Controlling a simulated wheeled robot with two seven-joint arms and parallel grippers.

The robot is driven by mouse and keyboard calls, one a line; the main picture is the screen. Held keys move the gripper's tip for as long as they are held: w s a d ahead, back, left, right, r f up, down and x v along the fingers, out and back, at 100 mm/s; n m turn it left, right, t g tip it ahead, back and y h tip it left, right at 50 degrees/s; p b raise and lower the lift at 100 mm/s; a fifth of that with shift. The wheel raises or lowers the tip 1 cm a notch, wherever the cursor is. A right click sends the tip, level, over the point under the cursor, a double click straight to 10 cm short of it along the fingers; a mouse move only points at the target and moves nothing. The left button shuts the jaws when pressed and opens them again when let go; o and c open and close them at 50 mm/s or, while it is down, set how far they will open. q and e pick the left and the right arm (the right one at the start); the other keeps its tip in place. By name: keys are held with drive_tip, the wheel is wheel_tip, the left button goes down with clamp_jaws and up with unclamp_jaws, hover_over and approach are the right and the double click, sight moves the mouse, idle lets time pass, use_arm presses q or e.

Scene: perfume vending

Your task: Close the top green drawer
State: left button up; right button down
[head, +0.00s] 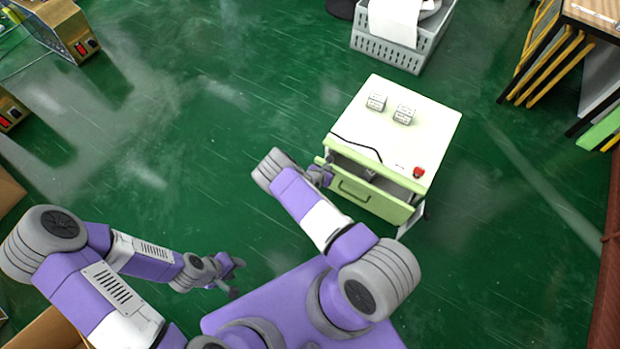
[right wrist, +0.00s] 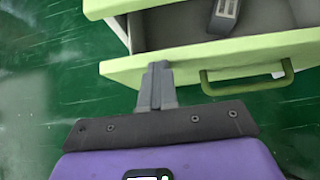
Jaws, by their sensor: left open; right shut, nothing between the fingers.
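The top green drawer (head: 368,189) of the white-topped cabinet (head: 425,111) is pulled out, with its interior showing. Its light green front (right wrist: 186,65) and green handle (right wrist: 246,81) also show in the right wrist view. My right gripper (right wrist: 158,66) is shut and empty, with its fingertips at the upper edge of the drawer front, left of the handle. I cannot tell whether they touch it. In the head view the right gripper (head: 323,174) is partly hidden by my arm, at the drawer's left end. My left gripper (head: 238,277) is open and empty over the floor, away from the cabinet.
Two small white boxes (head: 404,114), a black cable (head: 357,147) and a red button (head: 418,172) are on the cabinet top. A dark grey item (right wrist: 223,16) lies in the drawer. A grey basket (head: 399,53) stands behind the cabinet. Green floor left of the cabinet is clear.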

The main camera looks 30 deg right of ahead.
drive_tip(key=shift+w+d, duration=0.35)
drive_tip(key=shift+d, duration=0.3)
drive_tip(key=shift+w+d, duration=0.3)
drive_tip(key=shift+d, duration=0.35)
drive_tip(key=shift+a, duration=0.1)
